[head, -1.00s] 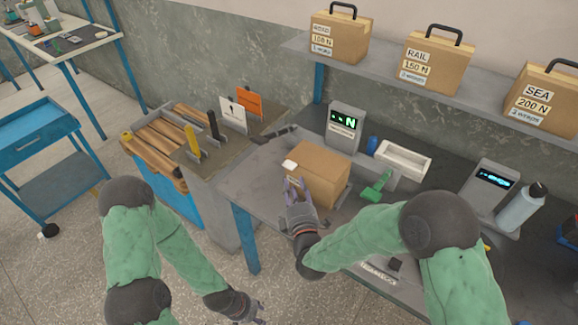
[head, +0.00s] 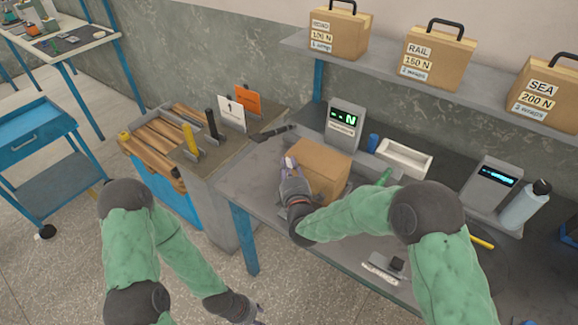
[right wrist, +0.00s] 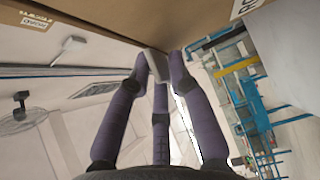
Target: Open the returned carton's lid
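The brown carton (head: 322,168) stands on the grey bench with its top looking closed and flat. My right gripper (head: 289,165) is at the carton's upper left edge. In the right wrist view the purple fingers (right wrist: 158,72) reach up to a small pale tab (right wrist: 156,65) at the carton's edge (right wrist: 105,14). The tab lies between the fingertips; whether they grip it is unclear. My left gripper (head: 258,312) hangs low at the bottom edge, away from the carton, mostly cut off and too small to judge.
A scale display (head: 344,123) stands behind the carton, with a white tray (head: 404,158) to its right. A green tool (head: 385,177) lies close to the carton's right, partly behind my right arm. A bottle (head: 524,204) stands farther right. Cartons (head: 437,58) sit on the shelf above.

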